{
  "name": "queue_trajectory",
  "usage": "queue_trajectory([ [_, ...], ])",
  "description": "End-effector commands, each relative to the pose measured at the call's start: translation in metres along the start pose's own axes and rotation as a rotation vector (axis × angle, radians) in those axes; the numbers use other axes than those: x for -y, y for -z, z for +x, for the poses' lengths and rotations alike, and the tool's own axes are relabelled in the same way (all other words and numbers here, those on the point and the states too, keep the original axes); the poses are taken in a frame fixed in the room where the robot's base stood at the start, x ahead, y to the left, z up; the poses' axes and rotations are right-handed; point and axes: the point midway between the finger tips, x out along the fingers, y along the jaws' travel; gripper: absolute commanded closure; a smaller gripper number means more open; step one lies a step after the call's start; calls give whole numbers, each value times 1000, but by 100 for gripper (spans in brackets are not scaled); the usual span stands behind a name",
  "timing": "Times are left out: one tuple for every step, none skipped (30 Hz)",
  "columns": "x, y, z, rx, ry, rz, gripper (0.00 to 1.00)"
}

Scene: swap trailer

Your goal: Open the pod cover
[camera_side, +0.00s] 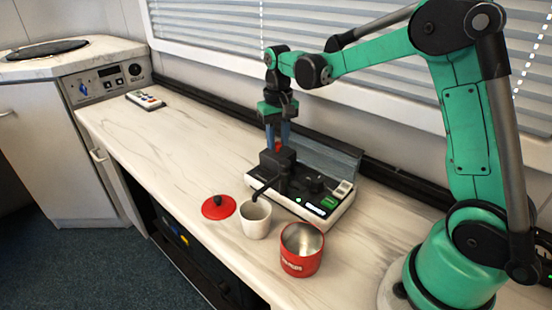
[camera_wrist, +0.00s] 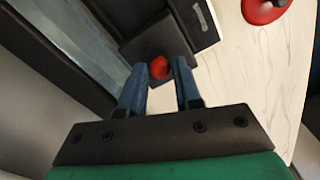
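A black coffee machine (camera_side: 272,165) stands on the counter with a dark spout arm leaning toward a white cup (camera_side: 256,222). A small red knob (camera_side: 279,145) sits on top of the machine; it also shows as a red ball in the wrist view (camera_wrist: 158,67). I cannot make out the edges of the pod cover. My gripper (camera_side: 278,140) points down over the machine, its two blue fingers on either side of the red knob. In the wrist view my gripper (camera_wrist: 161,66) has its fingertips apart, with the knob between them and a visible gap at the right.
A red tin (camera_side: 302,262) stands open in front, right of the cup. A red lid with a black knob (camera_side: 218,208) lies left of the cup. A base with buttons (camera_side: 335,206) surrounds the machine.

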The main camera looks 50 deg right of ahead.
Motion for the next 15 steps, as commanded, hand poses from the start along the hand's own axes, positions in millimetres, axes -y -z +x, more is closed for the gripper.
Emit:
queue_trajectory([
  [0,0,0,0,0,0,88],
  [0,0,0,0,0,0,96],
  [0,0,0,0,0,0,100],
  [0,0,0,0,0,0,100],
  [0,0,0,0,0,0,100],
  [0,0,0,0,0,0,100],
  [0,0,0,0,0,0,100],
  [0,0,0,0,0,0,100],
  [0,0,0,0,0,0,100],
  [0,0,0,0,0,0,100],
  [0,0,0,0,0,0,100],
  [0,0,0,0,0,0,100],
  [0,0,0,0,0,0,100],
  [0,0,0,0,0,0,100],
  [0,0,0,0,0,0,100],
])
